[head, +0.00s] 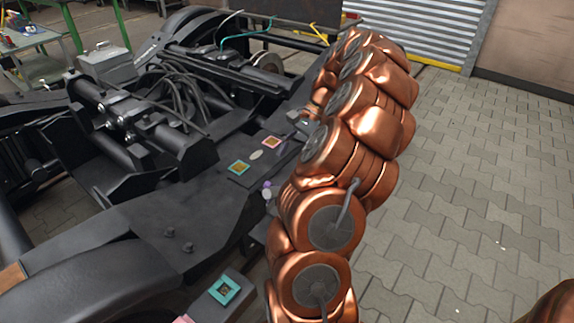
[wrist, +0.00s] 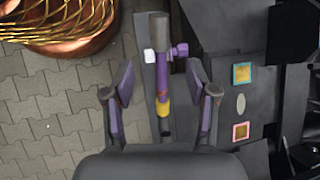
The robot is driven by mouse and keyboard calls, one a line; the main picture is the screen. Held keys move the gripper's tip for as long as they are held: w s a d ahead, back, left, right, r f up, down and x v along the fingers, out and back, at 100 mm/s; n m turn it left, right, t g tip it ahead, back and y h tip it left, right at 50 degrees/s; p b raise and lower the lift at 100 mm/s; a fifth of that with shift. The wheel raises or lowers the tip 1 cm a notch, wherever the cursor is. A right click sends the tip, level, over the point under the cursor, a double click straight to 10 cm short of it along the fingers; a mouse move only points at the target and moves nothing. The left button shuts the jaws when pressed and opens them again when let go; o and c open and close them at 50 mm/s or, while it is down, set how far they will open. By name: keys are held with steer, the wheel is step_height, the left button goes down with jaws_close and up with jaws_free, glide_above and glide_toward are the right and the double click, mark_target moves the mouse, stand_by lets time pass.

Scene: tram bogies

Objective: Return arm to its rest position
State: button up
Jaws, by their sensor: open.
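My copper-coloured arm runs along the right side of the black bogie frame (head: 150,228) in the head view and hides most of my gripper there. In the wrist view my gripper (wrist: 163,92) is open, with its two purple-grey fingers spread apart. A slim purple part with a grey top and a yellow band (wrist: 164,85) shows between the fingers, clear of both. Whether it lies at fingertip height or below, I cannot tell. No object is held. A small purple and white part (head: 267,190) also shows at the bogie's edge in the head view.
A grey box (head: 107,63) and a green-framed table (head: 30,40) are at the back left. Paved floor (head: 465,180) lies open to the right, before a roller shutter (head: 432,32).

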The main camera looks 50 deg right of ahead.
steer(key=shift+s+d+r, duration=0.1)
steer(key=shift+d+r, duration=0.05)
steer(key=shift+r, duration=0.25)
stand_by(0.3)
